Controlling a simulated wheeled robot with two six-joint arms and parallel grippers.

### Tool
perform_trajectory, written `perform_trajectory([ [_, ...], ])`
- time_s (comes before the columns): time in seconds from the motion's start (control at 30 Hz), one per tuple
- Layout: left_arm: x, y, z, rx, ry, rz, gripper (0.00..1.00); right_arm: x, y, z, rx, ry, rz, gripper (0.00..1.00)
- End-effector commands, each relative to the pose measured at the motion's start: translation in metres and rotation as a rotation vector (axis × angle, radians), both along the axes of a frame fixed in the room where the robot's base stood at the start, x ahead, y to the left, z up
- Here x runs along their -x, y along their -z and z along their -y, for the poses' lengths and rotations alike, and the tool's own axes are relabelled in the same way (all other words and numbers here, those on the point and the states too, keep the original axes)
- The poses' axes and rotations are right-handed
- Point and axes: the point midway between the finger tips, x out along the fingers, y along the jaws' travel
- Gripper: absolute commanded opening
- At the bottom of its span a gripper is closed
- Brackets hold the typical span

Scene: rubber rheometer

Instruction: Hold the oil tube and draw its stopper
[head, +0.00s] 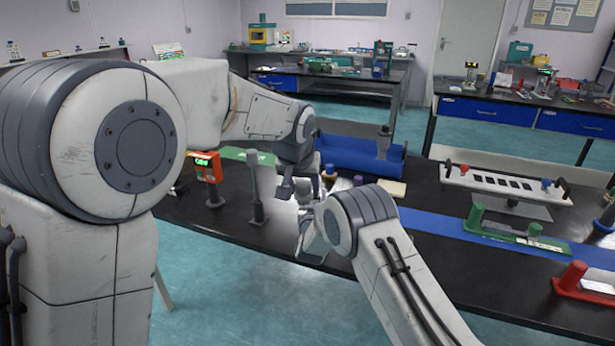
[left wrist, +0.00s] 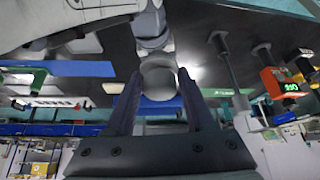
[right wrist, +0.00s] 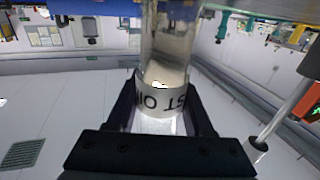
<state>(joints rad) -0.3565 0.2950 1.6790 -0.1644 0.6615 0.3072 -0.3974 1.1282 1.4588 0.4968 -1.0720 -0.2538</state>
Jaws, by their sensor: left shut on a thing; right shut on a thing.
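The oil tube (right wrist: 166,45) is clear, with a white label band (right wrist: 165,100) reading upside-down oil lettering. It fills the space between the fingers of my right gripper (right wrist: 163,92), which is shut on the label band. A pale round thing (left wrist: 160,78), apparently the stopper, is between the fingertips of my left gripper (left wrist: 159,84), shut on it. In the head view my left gripper (head: 290,188) and right gripper (head: 312,238) are close together near the table's front edge, with the tube largely hidden there. I cannot tell whether the stopper is seated in the tube.
A red meter (head: 207,167) with a green display and a grey post stand (head: 257,190) are left of the grippers. A blue bin (head: 360,155) is behind. A white slotted rack (head: 505,185) and green fixture (head: 510,240) stand right.

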Motion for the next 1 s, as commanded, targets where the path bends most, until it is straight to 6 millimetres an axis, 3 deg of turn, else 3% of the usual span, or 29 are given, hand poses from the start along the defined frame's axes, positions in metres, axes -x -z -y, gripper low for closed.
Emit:
perform_trajectory([
  [0.23, 0.017, -0.006, -0.003, 0.001, -0.001, 0.002, 0.02, 0.0, -0.001, 0.0, 0.0, 0.0, 0.001, 0.0],
  [1.0, 0.018, -0.049, -0.003, 0.0, -0.001, 0.0, 0.02, 0.0, -0.001, 0.0, 0.0, 0.0, 0.001, 0.0],
])
